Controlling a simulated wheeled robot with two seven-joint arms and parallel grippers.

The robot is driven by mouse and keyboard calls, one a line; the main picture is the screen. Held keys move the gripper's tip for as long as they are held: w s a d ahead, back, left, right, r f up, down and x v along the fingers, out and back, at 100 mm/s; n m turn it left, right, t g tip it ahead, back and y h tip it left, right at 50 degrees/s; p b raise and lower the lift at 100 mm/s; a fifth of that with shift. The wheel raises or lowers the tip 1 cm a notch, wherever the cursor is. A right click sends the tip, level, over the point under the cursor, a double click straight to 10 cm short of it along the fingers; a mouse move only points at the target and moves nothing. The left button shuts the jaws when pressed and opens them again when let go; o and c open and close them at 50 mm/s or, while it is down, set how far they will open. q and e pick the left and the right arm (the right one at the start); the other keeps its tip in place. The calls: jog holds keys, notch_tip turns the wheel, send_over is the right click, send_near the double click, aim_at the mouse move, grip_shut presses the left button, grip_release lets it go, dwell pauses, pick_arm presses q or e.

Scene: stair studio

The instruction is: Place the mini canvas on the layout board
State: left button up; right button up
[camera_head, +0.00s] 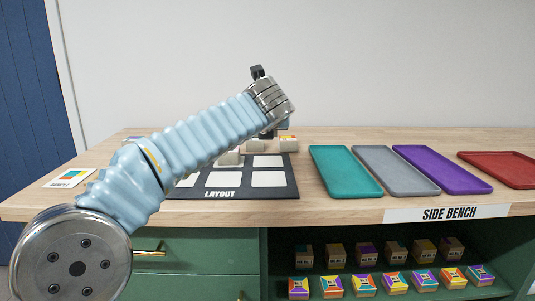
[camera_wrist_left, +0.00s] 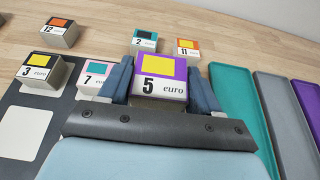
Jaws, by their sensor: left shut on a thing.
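A mini canvas (camera_wrist_left: 158,78), a small block with a purple and yellow top marked "5 euro", sits between the fingers of my left gripper (camera_wrist_left: 162,82) in the left wrist view. The gripper is shut on it. In the head view the left gripper (camera_head: 268,132) is beyond the rear part of the layout board, and my arm hides most of it. The dark layout board (camera_head: 288,191) has white cells and also shows in the left wrist view (camera_wrist_left: 56,112). Blocks marked 3 (camera_wrist_left: 42,72) and 7 (camera_wrist_left: 95,78) stand on it. My right gripper is not in view.
Blocks marked 12 (camera_wrist_left: 60,33), 2 (camera_wrist_left: 144,40) and 11 (camera_wrist_left: 187,48) stand on the bench beyond the board. Teal (camera_head: 345,170), grey (camera_head: 380,170), purple (camera_head: 440,168) and red (camera_head: 500,168) trays lie to the right. A card (camera_head: 69,178) lies at left.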

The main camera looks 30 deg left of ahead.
pick_arm(q)
send_over(268, 162)
jog(key=f, duration=0.5)
jog(key=shift+s+d+f+b, duration=0.15)
jog(key=shift+s+b, duration=0.1)
jog(key=shift+b, duration=0.15)
jog(key=shift+w+f+b, duration=0.15)
jog(key=shift+f+b, duration=0.15)
jog(key=shift+f, duration=0.6)
jog(key=shift+w+f+b, duration=0.1)
jog(key=shift+f+b, duration=0.2)
jog(key=shift+f, duration=0.55)
jog(key=shift+f, duration=0.2)
jog(key=o, duration=1)
jog(key=shift+o, duration=0.2)
jog(key=shift+r, duration=0.25)
jog(key=v, duration=1.2)
